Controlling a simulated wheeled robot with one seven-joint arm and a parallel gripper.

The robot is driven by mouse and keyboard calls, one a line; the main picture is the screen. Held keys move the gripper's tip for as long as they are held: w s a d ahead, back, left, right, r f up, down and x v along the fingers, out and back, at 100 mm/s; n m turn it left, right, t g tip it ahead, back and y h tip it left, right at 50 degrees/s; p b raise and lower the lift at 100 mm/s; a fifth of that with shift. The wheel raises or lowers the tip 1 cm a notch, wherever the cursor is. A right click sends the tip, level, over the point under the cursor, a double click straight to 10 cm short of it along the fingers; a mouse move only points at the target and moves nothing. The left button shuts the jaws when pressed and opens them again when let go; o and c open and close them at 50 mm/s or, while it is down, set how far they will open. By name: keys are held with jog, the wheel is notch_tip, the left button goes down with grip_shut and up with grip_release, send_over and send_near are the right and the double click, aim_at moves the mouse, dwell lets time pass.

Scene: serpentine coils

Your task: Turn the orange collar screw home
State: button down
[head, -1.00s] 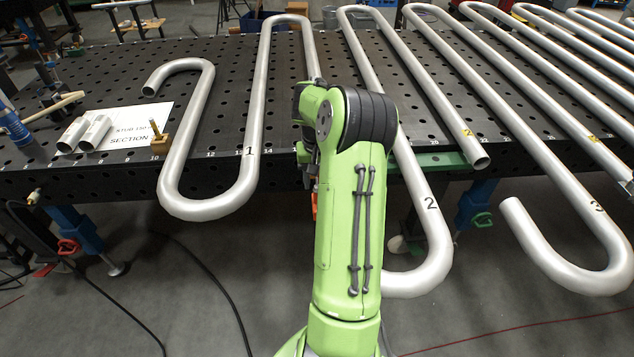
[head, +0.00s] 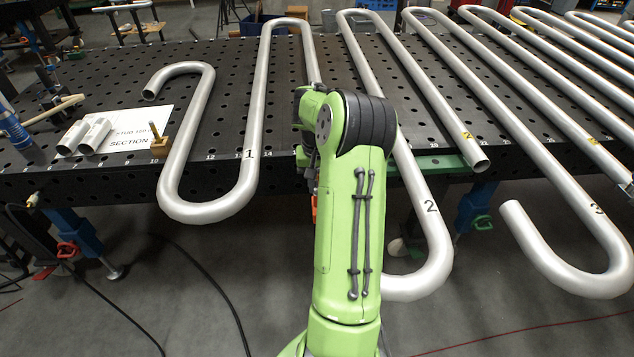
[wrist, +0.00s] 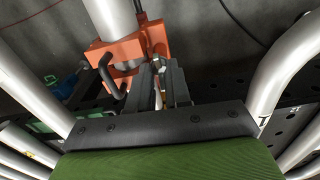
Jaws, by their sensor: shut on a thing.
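The orange collar (wrist: 125,52) sits around a grey pipe (wrist: 108,18) in the wrist view. A dark bent bar (wrist: 108,76) stands out on its near left side. My gripper (wrist: 160,82) is at the collar's near right side, with its two dark fingers close together. They are shut on the collar screw, which is mostly hidden between them. In the head view only a sliver of the orange collar (head: 314,208) shows beside my green arm, which hides the gripper and the screw.
A black perforated table (head: 225,110) carries long silver serpentine pipes (head: 250,140) on both sides of my arm. Some bends hang past its front edge. At left lie a white sign (head: 140,125), short pipe stubs (head: 95,135) and a brass-coloured block (head: 158,145). Open floor lies in front.

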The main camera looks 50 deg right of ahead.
jog(key=m+b, duration=0.1)
jog(key=m, duration=0.6)
jog(key=shift+b, duration=0.3)
jog(key=m+b, duration=0.1)
jog(key=m, duration=0.3)
jog(key=m+b, duration=0.1)
jog(key=m, duration=0.2)
jog(key=shift+m, duration=0.3)
jog(key=m+b, duration=0.2)
jog(key=m, duration=0.3)
jog(key=m+b, duration=0.2)
jog(key=m, duration=0.2)
jog(key=shift+w+b, duration=0.1)
jog(key=shift+b, duration=0.3)
jog(key=shift+r+m, duration=0.1)
jog(key=shift+m, duration=0.2)
jog(key=c, duration=1)
grip_release()
jog(key=shift+c, duration=0.2)
